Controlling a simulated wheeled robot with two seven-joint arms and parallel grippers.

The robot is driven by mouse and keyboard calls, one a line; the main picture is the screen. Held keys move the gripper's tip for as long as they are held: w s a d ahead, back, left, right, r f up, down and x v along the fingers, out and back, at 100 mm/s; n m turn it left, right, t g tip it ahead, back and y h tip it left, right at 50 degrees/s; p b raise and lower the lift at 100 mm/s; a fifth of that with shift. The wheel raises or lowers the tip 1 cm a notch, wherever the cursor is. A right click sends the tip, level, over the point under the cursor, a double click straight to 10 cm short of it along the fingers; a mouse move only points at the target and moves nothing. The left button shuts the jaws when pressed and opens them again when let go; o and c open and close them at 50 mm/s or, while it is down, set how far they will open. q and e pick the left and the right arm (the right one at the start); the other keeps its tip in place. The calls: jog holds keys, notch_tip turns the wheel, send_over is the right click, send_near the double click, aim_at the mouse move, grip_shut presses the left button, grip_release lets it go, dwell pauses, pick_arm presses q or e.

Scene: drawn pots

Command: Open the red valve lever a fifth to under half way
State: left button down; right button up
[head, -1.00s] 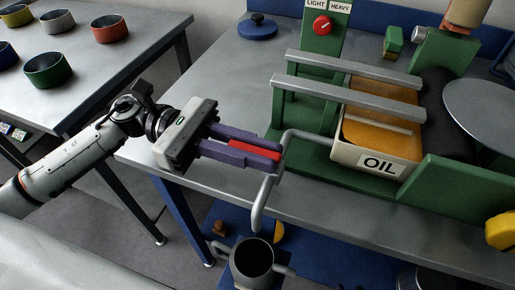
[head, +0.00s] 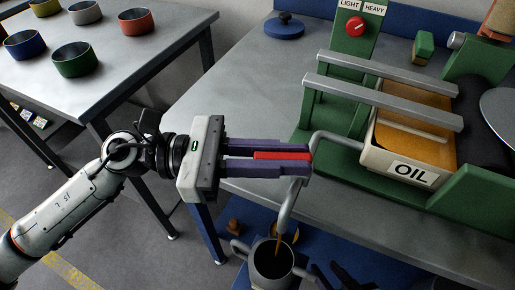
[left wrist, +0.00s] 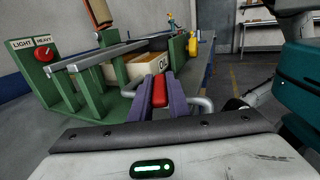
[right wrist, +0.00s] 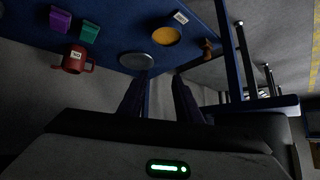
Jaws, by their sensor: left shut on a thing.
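My left gripper (head: 309,159) is shut on the red valve lever (head: 280,155), which lies between its purple fingers; the left wrist view shows the lever (left wrist: 160,95) there too. The lever's far end is hidden at the grey bent spout (head: 287,208) of the oil box (head: 378,160). A thin brown stream (head: 279,242) runs from the spout's mouth into a grey two-handled pot (head: 258,268) below. My right gripper (right wrist: 160,78) is low, its fingers apart and nothing between them in the right wrist view.
Grey rails (head: 380,100) and a green stand (head: 345,60) with a red knob (head: 355,26) are behind the lever. Coloured bowls stand on the left table (head: 150,65).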

pick_arm(q)
jog(key=shift+s+r+n+t, duration=0.1)
jog(key=shift+n+t, duration=0.2)
jog(key=shift+t, duration=0.2)
jog(key=shift+p, duration=0.3)
jog(key=shift+s+n+t, duration=0.1)
jog(key=shift+n+t, duration=0.3)
jog(key=shift+t, duration=0.2)
pick_arm(e)
jog(key=shift+s+d, duration=0.15)
jog(key=shift+s, duration=0.05)
pick_arm(q)
jog(key=c, duration=1.7)
grip_release()
pick_arm(e)
jog(key=shift+s, duration=0.1)
pick_arm(q)
jog(key=shift+a, duration=0.1)
